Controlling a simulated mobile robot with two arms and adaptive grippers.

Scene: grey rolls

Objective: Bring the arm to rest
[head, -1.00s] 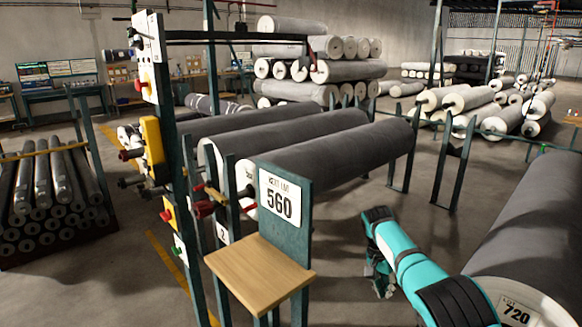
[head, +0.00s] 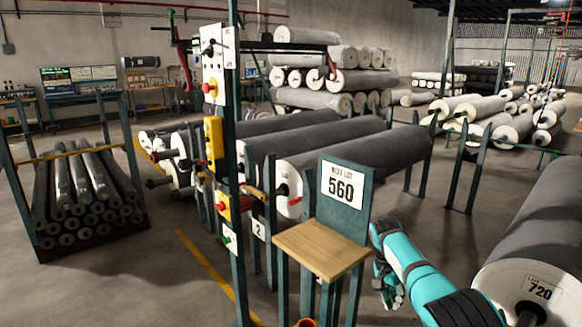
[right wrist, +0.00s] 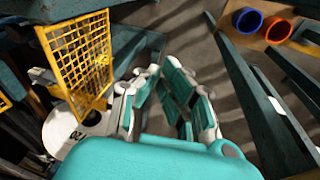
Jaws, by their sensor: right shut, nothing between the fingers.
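My right arm, teal with black bands, comes in at the lower right of the head view. Its gripper (head: 390,292) hangs over the floor between the wooden shelf and the grey roll marked 720. It is shut and holds nothing. In the right wrist view, the white and teal fingers of the gripper (right wrist: 170,105) show past the teal wrist casing, with nothing between them. My left gripper is in neither view.
A wooden shelf (head: 322,250) with a 560 sign (head: 342,186) stands left of my arm. The roll marked 720 (head: 540,235) lies to its right. A yellow mesh guard (right wrist: 80,60), a blue cup (right wrist: 248,20) and an orange cup (right wrist: 279,30) show in the wrist view.

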